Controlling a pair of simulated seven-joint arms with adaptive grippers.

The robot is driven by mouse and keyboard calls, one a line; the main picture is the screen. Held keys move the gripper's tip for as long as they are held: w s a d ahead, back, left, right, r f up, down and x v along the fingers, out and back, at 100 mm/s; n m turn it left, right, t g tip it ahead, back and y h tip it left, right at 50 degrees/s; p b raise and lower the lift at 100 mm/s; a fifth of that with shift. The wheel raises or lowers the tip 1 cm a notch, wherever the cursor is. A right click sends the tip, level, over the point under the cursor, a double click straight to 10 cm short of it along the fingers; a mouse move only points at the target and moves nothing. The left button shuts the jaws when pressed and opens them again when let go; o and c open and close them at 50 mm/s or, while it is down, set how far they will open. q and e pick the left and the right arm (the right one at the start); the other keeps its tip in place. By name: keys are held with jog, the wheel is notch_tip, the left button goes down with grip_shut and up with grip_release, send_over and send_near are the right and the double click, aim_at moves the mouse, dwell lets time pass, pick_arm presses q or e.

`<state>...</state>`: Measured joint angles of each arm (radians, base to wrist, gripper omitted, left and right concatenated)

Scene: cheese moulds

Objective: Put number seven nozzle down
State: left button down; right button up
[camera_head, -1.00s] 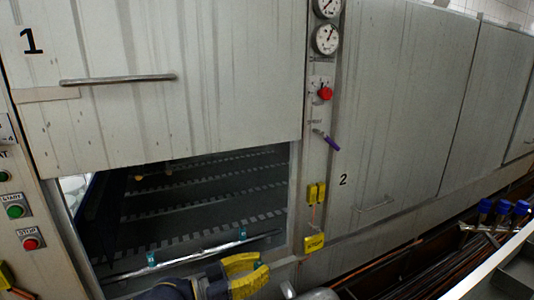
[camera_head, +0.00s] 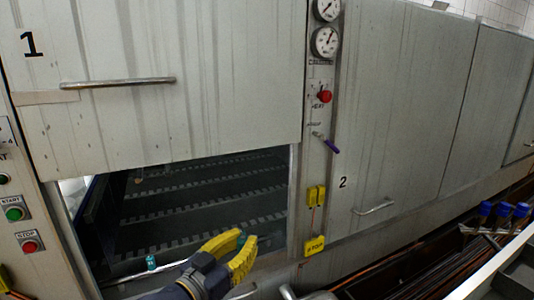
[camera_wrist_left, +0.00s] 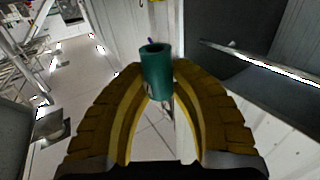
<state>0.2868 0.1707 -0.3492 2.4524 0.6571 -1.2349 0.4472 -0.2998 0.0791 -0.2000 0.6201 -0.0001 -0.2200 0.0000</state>
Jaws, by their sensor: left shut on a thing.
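My left gripper (camera_head: 240,252), with yellow fingers, is in front of the lower part of the open bay under door 1. It is shut on a teal cylindrical nozzle (camera_wrist_left: 156,72), which stands out past the fingertips in the left wrist view. In the head view only a little of this nozzle (camera_head: 242,238) shows between the fingers. Another small teal nozzle (camera_head: 151,262) sits on the metal pipe (camera_head: 130,274) along the bay's lower edge. I cannot read a number on either nozzle. My right gripper is not in view.
Raised door 1 (camera_head: 150,95) hangs above the dark slotted bay (camera_head: 190,195). A post (camera_head: 318,160) with gauges, a red knob and yellow boxes stands to the right, then closed door 2 (camera_head: 400,110). Blue-capped items (camera_head: 503,211) are at the far right.

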pick_arm(q)
jog(key=s+a+f+n+t+y, duration=0.25)
jog(key=s+a+f+y, duration=0.2)
jog(key=a+f, duration=0.3)
jog(key=s+a+f+n+t+y, duration=0.1)
jog(key=s+a+f+n+y, duration=0.35)
jog(key=a+f, duration=0.3)
jog(key=d+f+m+h, duration=0.1)
jog(key=d+f+h, duration=0.1)
jog(key=f, duration=0.7)
jog(key=w+d+f+m+g+h, duration=0.1)
jog(key=d+f+m+h, duration=0.1)
jog(key=d+f, duration=0.3)
notch_tip(320, 180, down, 4)
jog(key=shift+d+m, duration=0.2)
jog(key=shift+m, duration=0.1)
jog(key=shift+w, duration=0.1)
notch_tip(320, 180, down, 20)
jog(key=shift+r, duration=0.2)
jog(key=shift+f, duration=0.15)
